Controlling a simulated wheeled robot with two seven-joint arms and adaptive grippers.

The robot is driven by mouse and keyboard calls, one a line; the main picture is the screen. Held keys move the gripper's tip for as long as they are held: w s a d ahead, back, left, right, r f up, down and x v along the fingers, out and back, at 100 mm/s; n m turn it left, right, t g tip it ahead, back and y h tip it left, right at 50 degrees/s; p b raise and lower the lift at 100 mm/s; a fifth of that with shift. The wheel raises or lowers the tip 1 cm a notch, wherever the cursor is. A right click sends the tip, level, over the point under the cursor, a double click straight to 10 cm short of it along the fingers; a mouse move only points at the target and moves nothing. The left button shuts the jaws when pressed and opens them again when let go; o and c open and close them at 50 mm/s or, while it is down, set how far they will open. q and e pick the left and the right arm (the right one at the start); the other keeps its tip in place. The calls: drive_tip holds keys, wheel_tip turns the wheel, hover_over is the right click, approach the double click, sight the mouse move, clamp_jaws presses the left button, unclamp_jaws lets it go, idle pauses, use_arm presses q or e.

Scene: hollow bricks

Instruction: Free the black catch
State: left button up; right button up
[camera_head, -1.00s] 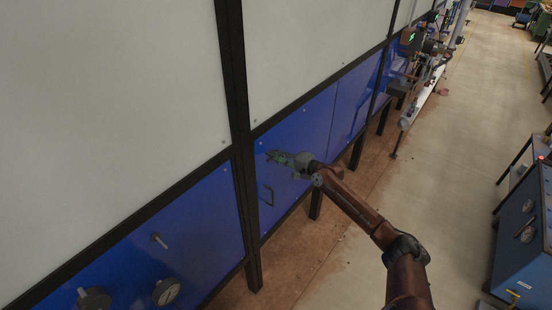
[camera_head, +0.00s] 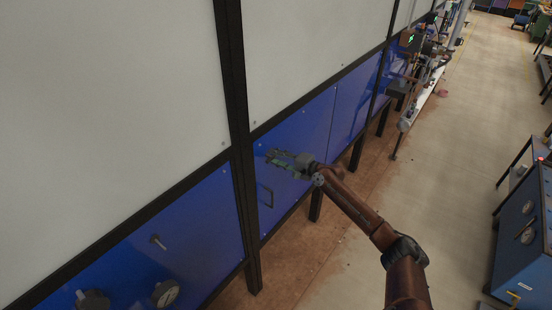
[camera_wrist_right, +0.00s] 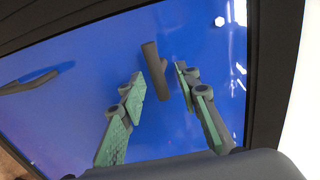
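The black catch (camera_wrist_right: 154,72) shows in the right wrist view as a dark bar with a short side stub on a blue panel. My right gripper (camera_wrist_right: 159,78) is open, with one green-padded finger on either side of the catch. I see a gap on each side, and I cannot tell how deep the fingers reach around it. In the head view my right gripper (camera_head: 272,157) is in front of the blue panel (camera_head: 300,135), and the catch cannot be made out there. My left gripper is not in view.
A dark bar handle (camera_head: 265,195) is on the same panel, also in the right wrist view (camera_wrist_right: 30,83). Black frame posts (camera_head: 240,150) border the panel. Another blue panel at the lower left carries a knob and gauge (camera_head: 165,293). A blue cabinet (camera_head: 525,235) stands at right; the floor between is clear.

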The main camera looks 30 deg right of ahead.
drive_tip(key=shift+a, duration=0.1)
drive_tip(key=v, duration=1.2)
